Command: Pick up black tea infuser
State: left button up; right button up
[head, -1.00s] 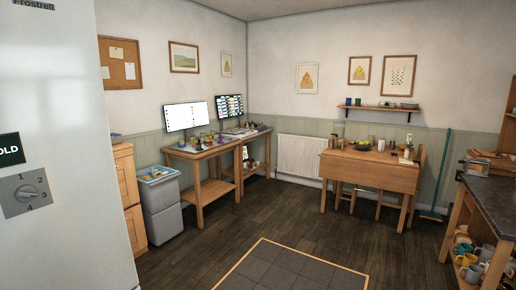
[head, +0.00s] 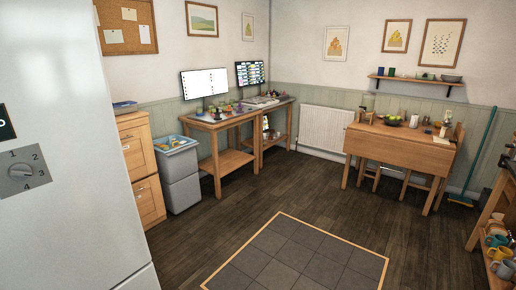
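I cannot make out a black tea infuser in the head view. Small items stand on the drop-leaf wooden table (head: 400,143) at the right, among them a dark bowl with green fruit (head: 392,120), but they are too small to tell apart. More small items lie on the wooden desks (head: 208,125) with two screens at the back left, also too small to name. Neither of my grippers shows in the view.
A large white fridge (head: 65,170) stands close at the left. A shelf unit with mugs (head: 498,241) is at the right edge. The dark floor (head: 300,195) and tiled patch (head: 295,262) are clear.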

aim_at(217, 114)
jog(key=z, duration=0.3)
jog(key=i, duration=5.1)
jog(key=u, duration=0.8)
jog(key=i, duration=0.95)
jog(key=u, duration=0.1)
